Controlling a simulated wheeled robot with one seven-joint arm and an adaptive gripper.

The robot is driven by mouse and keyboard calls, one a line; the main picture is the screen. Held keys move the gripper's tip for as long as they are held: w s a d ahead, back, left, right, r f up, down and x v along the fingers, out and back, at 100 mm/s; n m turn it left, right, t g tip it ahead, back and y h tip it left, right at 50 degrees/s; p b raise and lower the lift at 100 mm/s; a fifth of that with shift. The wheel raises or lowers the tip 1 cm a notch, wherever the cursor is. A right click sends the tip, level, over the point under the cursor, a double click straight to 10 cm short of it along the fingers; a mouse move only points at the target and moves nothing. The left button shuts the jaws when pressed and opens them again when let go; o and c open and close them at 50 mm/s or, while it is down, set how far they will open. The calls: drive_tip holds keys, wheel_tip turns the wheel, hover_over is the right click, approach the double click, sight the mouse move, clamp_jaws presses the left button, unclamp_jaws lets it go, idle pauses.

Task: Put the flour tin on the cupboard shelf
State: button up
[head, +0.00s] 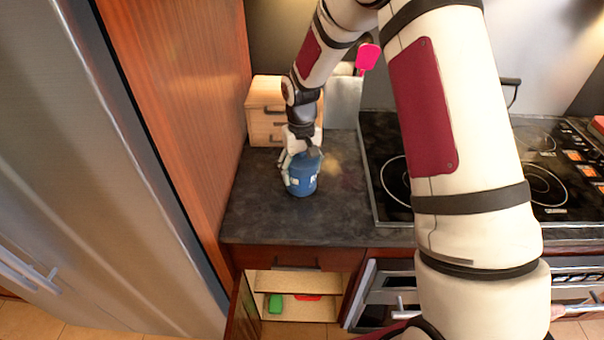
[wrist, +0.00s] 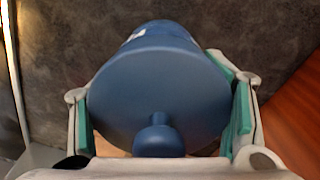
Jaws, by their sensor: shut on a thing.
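The flour tin is a blue cylinder (head: 304,178) on the dark countertop, left of the stove. In the wrist view its round lid with a knob (wrist: 158,90) fills the middle. My gripper (head: 302,168) is shut on the tin from above, with the green finger pads (wrist: 242,108) on either side of it. I cannot tell whether the tin's base touches the counter. The open cupboard (head: 300,281) is below the counter, with a pale shelf (head: 325,284) inside. A green item (head: 275,303) and a red item (head: 307,297) lie in it.
A small wooden drawer box (head: 266,108) stands behind the tin against the wood panel (head: 185,70). The black stove top (head: 385,165) is to the right. The cupboard door (head: 244,310) stands open at its left. The counter's front left is clear.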

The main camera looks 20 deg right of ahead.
drive_tip(key=shift+f, duration=0.85)
drive_tip(key=shift+f, duration=0.15)
drive_tip(key=o, duration=1.3)
